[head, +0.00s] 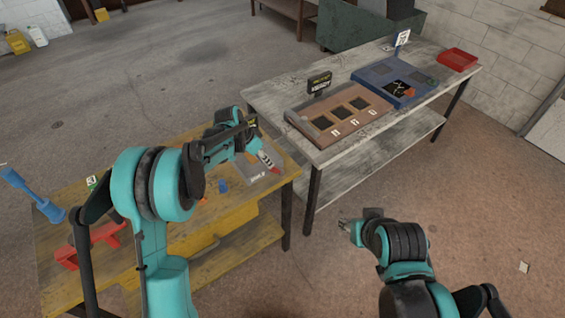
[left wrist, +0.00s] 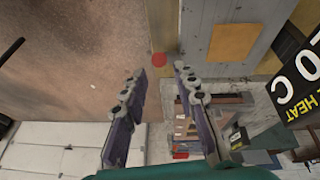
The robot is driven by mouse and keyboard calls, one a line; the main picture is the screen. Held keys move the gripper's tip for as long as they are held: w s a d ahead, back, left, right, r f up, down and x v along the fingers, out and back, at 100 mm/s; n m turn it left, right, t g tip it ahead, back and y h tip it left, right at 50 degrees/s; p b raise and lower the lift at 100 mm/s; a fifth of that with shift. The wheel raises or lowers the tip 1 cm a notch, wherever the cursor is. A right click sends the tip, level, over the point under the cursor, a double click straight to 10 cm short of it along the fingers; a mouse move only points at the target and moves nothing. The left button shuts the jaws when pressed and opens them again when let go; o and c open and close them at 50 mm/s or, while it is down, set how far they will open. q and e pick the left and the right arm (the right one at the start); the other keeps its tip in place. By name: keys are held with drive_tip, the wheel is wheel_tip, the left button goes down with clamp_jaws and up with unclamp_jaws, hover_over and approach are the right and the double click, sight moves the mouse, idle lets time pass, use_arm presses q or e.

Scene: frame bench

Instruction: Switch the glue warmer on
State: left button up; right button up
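A grey panel (left wrist: 198,40) with an orange-yellow square shows at the top of the left wrist view; it looks like part of the glue warmer. A round red spot (left wrist: 159,59), perhaps its switch, shows beside the panel, between and beyond my fingertips. A black display (left wrist: 300,85) reading "HEAT" and "0 C" stands at the right. In the head view, a grey unit (head: 258,177) lies at the wooden bench's right end, partly hidden by my arm. My left gripper (left wrist: 155,75) is open and empty above it. My right gripper (head: 350,228) is over the floor, its fingers too small to judge.
The wooden bench (head: 60,240) holds a red stand (head: 90,247), a blue tool (head: 32,193) and a small blue piece (head: 223,186). A grey bench (head: 290,95) behind bears a brown board (head: 340,117), a blue board (head: 385,72) and a red tray (head: 457,60). The floor between is clear.

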sight(272, 169)
use_arm(q)
drive_tip(key=b+x, duration=0.1)
drive_tip(key=x, duration=0.6)
drive_tip(key=shift+d+f, duration=0.15)
drive_tip(key=shift+f, duration=0.1)
clamp_jaws()
